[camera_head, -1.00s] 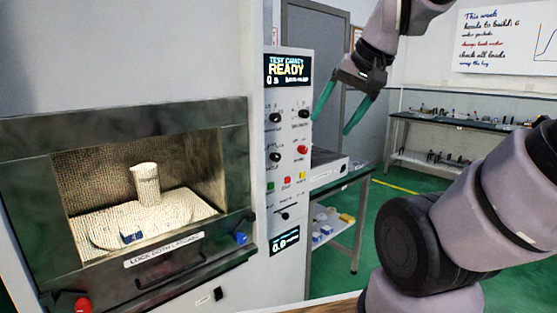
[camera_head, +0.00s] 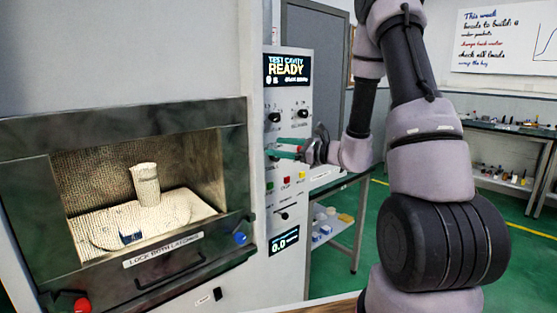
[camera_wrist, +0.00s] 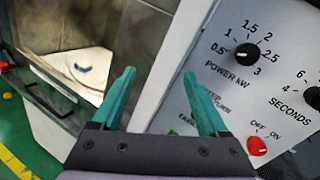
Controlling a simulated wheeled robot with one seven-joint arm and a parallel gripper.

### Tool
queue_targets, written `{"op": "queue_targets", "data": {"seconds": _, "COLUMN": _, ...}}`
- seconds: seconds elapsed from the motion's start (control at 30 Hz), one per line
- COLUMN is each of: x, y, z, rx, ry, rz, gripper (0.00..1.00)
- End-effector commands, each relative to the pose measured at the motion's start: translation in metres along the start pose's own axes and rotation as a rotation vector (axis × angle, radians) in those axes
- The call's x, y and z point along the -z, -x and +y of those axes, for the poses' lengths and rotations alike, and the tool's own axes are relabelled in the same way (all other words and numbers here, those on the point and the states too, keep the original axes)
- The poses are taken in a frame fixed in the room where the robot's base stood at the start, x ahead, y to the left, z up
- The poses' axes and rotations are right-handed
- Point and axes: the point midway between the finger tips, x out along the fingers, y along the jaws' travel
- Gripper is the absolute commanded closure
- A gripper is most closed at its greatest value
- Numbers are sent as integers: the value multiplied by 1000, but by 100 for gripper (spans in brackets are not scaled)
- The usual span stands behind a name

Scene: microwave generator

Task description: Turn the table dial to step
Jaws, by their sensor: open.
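My gripper (camera_head: 276,147) is open and empty, close in front of the control panel (camera_head: 272,215), at the height of the table dial. Its green fingers cover that spot in the head view, so the dial itself is not clearly seen there. In the wrist view, my gripper (camera_wrist: 159,76) has its right finger over the panel and its left finger in front of the oven side. The small labels "STEP" and "TURN" show just right of the right finger. The dial seems hidden behind that finger, so its setting cannot be read.
The black power dial (camera_wrist: 247,55) and the seconds dial (camera_wrist: 313,97) sit near the fingers. A red off/on knob (camera_wrist: 257,146) is beside the right finger. The open cavity (camera_head: 100,190) at left holds a pale cylinder (camera_head: 145,184). The panel display (camera_head: 287,69) reads READY.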

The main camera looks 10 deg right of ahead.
Motion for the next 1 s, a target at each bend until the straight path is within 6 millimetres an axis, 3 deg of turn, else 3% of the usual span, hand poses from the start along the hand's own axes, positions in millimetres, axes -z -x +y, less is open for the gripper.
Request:
{"op": "queue_targets", "data": {"seconds": 0.03, "x": 26, "y": 3, "z": -12, "rx": 76, "ry": -49, "rz": 13, "gripper": 23}}
{"op": "queue_targets", "data": {"seconds": 0.1, "x": 54, "y": 9, "z": -29, "rx": 178, "ry": -92, "rz": 27, "gripper": 23}}
{"op": "queue_targets", "data": {"seconds": 0.2, "x": 84, "y": 18, "z": -46, "rx": 287, "ry": -131, "rz": 48, "gripper": 23}}
{"op": "queue_targets", "data": {"seconds": 0.3, "x": 102, "y": 25, "z": -54, "rx": 350, "ry": -149, "rz": 62, "gripper": 23}}
{"op": "queue_targets", "data": {"seconds": 0.47, "x": 109, "y": 20, "z": -60, "rx": 375, "ry": -153, "rz": 67, "gripper": 23}}
{"op": "queue_targets", "data": {"seconds": 1.0, "x": 116, "y": -63, "z": -92, "rx": 372, "ry": -153, "rz": 67, "gripper": 23}}
